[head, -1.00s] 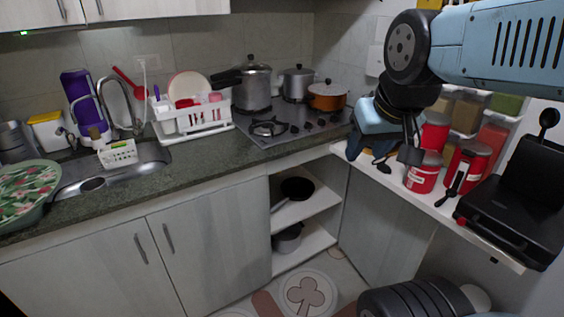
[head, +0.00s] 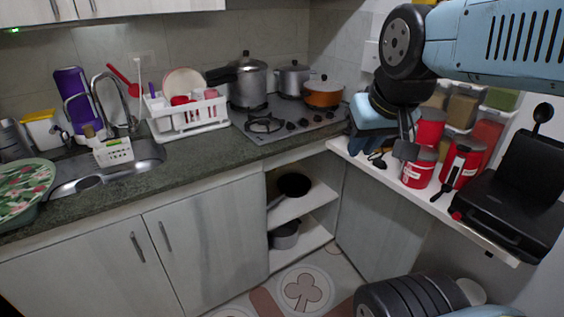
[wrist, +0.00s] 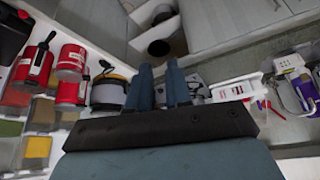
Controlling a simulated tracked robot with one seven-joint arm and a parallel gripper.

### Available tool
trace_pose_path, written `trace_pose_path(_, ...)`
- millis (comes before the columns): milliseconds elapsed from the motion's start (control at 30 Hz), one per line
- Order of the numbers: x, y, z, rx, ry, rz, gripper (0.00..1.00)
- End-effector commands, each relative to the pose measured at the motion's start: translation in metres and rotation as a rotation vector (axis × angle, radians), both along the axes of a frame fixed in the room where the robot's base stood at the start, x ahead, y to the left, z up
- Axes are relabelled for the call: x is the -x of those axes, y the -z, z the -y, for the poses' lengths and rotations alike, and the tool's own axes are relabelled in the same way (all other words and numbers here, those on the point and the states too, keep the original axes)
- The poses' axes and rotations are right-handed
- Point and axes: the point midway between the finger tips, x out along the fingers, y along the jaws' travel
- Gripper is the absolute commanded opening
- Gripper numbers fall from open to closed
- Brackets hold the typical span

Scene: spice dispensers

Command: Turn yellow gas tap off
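I cannot make out a yellow gas tap in either view. The gas cooktop (head: 292,124) sits in the back right corner of the counter, with dark knobs along its right side. In the head view my gripper (head: 362,143) hangs at the right end of the cooktop, above the left end of the white shelf. In the wrist view its two blue fingers (wrist: 159,82) are a little apart with nothing between them. The arm hides part of the wall and corner behind it.
Red canisters (head: 419,167), spice containers (head: 463,107) and a black grill (head: 515,200) crowd the white shelf (head: 476,232). An orange pot (head: 323,93) and metal pots (head: 247,82) stand on the cooktop. A dish rack (head: 188,116) is to its left. The floor ahead is open.

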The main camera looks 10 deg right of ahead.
Motion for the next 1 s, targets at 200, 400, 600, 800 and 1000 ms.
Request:
trace_pose_path(200,0.0,0.0,0.0,0.0,0.0,0.0,0.0)
trace_pose_path(400,0.0,0.0,0.0,0.0,0.0,0.0,0.0)
trace_pose_path(600,0.0,0.0,0.0,0.0,0.0,0.0,0.0)
trace_pose_path(800,0.0,0.0,0.0,0.0,0.0,0.0,0.0)
trace_pose_path(1000,0.0,0.0,0.0,0.0,0.0,0.0,0.0)
